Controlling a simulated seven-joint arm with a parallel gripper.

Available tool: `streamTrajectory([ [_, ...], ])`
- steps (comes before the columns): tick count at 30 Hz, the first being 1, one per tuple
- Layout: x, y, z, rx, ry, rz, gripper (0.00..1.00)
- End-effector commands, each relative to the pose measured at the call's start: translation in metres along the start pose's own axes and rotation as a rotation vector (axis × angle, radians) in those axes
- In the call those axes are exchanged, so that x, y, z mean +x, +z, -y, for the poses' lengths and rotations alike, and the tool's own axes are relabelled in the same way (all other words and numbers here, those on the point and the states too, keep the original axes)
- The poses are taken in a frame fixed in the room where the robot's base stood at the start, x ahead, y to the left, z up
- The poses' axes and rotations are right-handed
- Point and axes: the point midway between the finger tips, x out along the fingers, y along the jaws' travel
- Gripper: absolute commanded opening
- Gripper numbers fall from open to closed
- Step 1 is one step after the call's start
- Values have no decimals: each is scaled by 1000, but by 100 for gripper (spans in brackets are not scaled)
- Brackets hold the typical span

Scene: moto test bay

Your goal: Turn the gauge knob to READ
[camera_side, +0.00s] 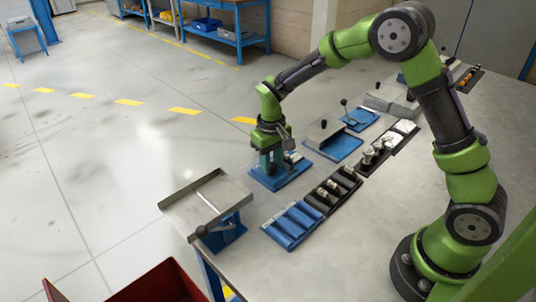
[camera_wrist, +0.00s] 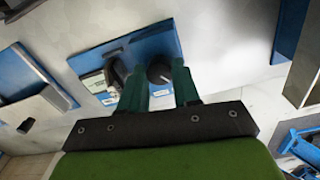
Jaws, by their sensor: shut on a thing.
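My gripper (camera_side: 271,160) points down over a blue base plate (camera_side: 279,181) near the far edge of the table. In the wrist view my gripper (camera_wrist: 166,84) has its two green fingers on either side of a dark round knob (camera_wrist: 159,72), shut on it. The knob sits on the blue plate (camera_wrist: 143,43). Beside it on the plate are a dark upright part (camera_wrist: 118,70) and a pale block (camera_wrist: 93,83). I cannot read any marking or tell where the knob points. In the side view the gripper hides the knob.
A metal tray with a lever (camera_side: 205,198) stands at the table's front left corner. A blue slotted rack (camera_side: 292,226) and a black rack with parts (camera_side: 332,190) lie nearer my base. Another blue fixture (camera_side: 333,142) stands behind the plate. A red bin (camera_side: 160,283) is below the table.

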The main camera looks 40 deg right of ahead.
Motion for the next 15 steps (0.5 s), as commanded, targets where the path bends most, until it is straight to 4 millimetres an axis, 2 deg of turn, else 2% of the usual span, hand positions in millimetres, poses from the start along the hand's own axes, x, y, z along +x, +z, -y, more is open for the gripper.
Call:
streamTrajectory([
  [6, -2, 0, 0, -93, 0, -3, 1],
  [15, -2, 0, 0, -141, 0, -4, 1],
])
